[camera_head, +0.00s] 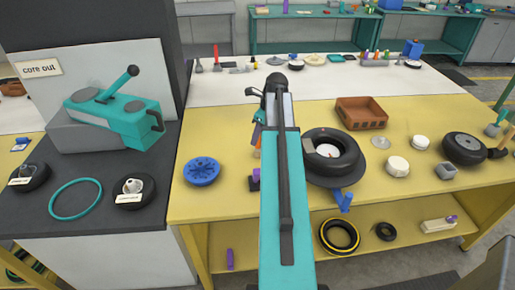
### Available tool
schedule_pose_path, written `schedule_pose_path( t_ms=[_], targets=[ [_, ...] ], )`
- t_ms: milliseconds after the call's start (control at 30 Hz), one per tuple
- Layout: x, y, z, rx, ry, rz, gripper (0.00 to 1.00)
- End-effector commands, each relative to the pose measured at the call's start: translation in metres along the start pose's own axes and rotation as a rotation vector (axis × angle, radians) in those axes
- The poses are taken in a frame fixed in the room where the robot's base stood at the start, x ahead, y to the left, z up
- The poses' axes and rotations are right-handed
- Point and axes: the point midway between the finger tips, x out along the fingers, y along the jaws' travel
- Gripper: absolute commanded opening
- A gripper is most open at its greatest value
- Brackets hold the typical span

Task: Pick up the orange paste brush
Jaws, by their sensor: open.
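My arm reaches forward over the yellow table, and my gripper (256,93) is at its far end, small and dark. It is open, with nothing visible in it. A narrow orange piece (257,149) shows at the left edge of my arm, nearer than the gripper. Most of it is hidden by the arm, so I cannot tell whether it is the orange paste brush. A red upright tool (216,57) stands on the white strip at the back left, apart from my gripper.
A blue round part (202,171) lies left of my arm. A black tyre (332,157) and a brown crate (361,113) are to the right. A teal machine (118,113) stands on the dark bench at left. The yellow surface right of the blue part is partly clear.

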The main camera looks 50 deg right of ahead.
Motion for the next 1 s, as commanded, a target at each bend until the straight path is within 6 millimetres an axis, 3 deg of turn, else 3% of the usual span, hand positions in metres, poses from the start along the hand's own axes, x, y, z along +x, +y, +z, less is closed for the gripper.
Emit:
schedule_pose_path(
  t_ms=[333, 800, 1000],
  targets=[
    [0.007, 0.000, 0.001, 0.000, 0.000, 0.001, 0.41],
    [0.045, 0.000, 0.001, 0.001, 0.001, 0.001, 0.41],
    [0.052, 0.000, 0.000, 0.001, 0.000, 0.000, 0.41]
  ],
)
